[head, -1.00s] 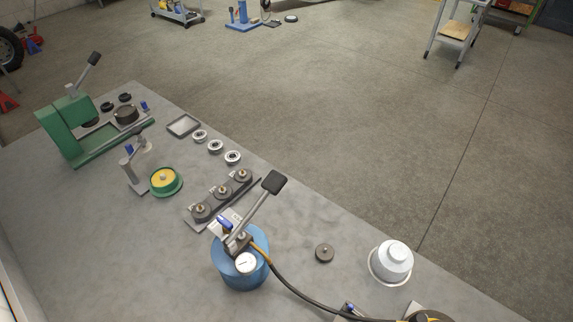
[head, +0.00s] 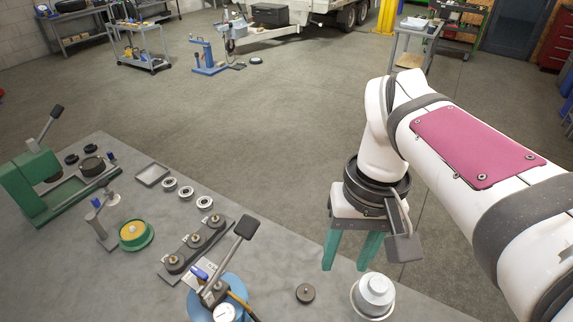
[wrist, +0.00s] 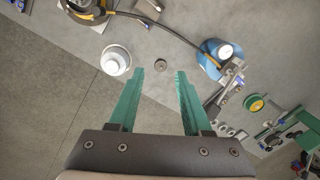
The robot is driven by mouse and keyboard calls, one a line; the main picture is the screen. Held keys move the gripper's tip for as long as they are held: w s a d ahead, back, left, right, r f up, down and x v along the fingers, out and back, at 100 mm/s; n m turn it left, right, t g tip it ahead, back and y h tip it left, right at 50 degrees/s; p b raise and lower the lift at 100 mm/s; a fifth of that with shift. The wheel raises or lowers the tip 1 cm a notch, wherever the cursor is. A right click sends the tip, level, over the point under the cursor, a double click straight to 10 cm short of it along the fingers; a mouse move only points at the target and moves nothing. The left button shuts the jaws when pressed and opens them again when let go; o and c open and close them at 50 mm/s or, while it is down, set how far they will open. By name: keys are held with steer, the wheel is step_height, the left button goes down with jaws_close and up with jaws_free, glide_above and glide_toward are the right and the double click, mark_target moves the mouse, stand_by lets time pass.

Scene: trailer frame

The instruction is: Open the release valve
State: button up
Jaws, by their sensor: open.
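A blue hand pump (head: 200,308) stands at the bottom of the head view, cut off by the frame edge. It has a long lever with a black grip (head: 245,227), a white gauge (head: 224,312) and a small blue handle (head: 199,272) near its top. In the wrist view the pump (wrist: 206,69) and its gauge (wrist: 225,51) are right of the fingers. I cannot tell for certain which part is the release valve. My gripper (head: 346,264) has green fingers, open and empty, pointing down above the bench. It also shows in the wrist view (wrist: 160,73), apart from the pump.
A white stepped cylinder (head: 374,293) and a dark round knob (head: 305,293) stand on the grey bench (head: 120,285), near the gripper. A black-and-yellow hose (wrist: 180,36) runs from the pump. A green press (head: 35,180), green dish (head: 135,234) and several round fittings occupy the left.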

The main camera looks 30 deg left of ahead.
steer(key=a+n, duration=0.5)
steer(key=a, duration=0.6)
steer(key=n, duration=0.7)
glide_above(198, 271)
steer(key=shift+t+h, duration=0.3)
steer(key=shift+t, duration=0.1)
step_height(198, 271, down, 17)
steer(key=shift+d+r, duration=0.1)
steer(key=shift+r, duration=0.05)
jaws_close()
